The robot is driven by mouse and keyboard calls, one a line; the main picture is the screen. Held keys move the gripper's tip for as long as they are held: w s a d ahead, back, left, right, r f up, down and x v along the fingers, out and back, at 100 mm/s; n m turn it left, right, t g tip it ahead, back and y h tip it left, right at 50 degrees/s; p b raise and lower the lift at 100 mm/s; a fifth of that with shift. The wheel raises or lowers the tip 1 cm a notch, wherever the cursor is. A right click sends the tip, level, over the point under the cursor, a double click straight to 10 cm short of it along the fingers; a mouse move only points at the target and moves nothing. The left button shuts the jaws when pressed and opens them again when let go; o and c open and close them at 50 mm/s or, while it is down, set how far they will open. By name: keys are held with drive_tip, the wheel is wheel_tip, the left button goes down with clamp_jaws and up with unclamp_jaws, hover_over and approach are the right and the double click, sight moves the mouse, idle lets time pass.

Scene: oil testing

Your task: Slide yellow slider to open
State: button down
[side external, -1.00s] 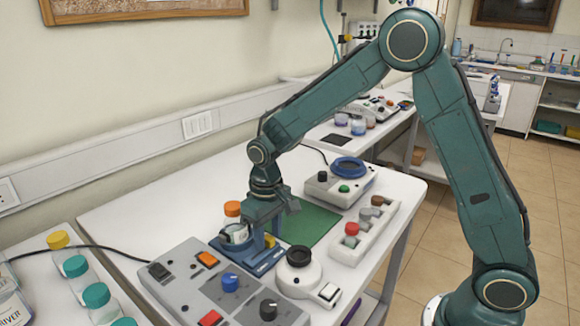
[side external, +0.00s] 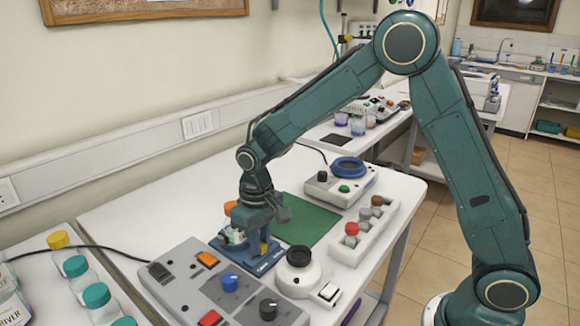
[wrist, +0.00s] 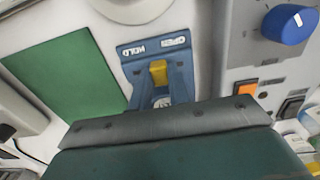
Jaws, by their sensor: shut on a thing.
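The blue slider fixture (side external: 258,266) stands on the white table behind the grey control box. Its yellow slider (wrist: 158,72) shows in the wrist view, near the OPEN and HOLD lettering. My gripper (side external: 263,243) points down over the fixture and is shut on the yellow slider. Its grip is partly hidden by its own body in the wrist view. An orange-capped bottle (side external: 231,207) stands at the fixture's left end, partly covered by my gripper.
The grey control box (side external: 200,285) with knobs and buttons is close in front. A white device with a black ring (side external: 298,257) stands right of the fixture.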

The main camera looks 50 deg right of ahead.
sight(253, 259)
drive_tip(key=shift+a, duration=1.3)
drive_tip(key=c, duration=1.3)
unclamp_jaws()
drive_tip(key=shift+r, duration=0.1)
wheel_tip(253, 259, up, 14)
drive_tip(key=shift+f, duration=0.15)
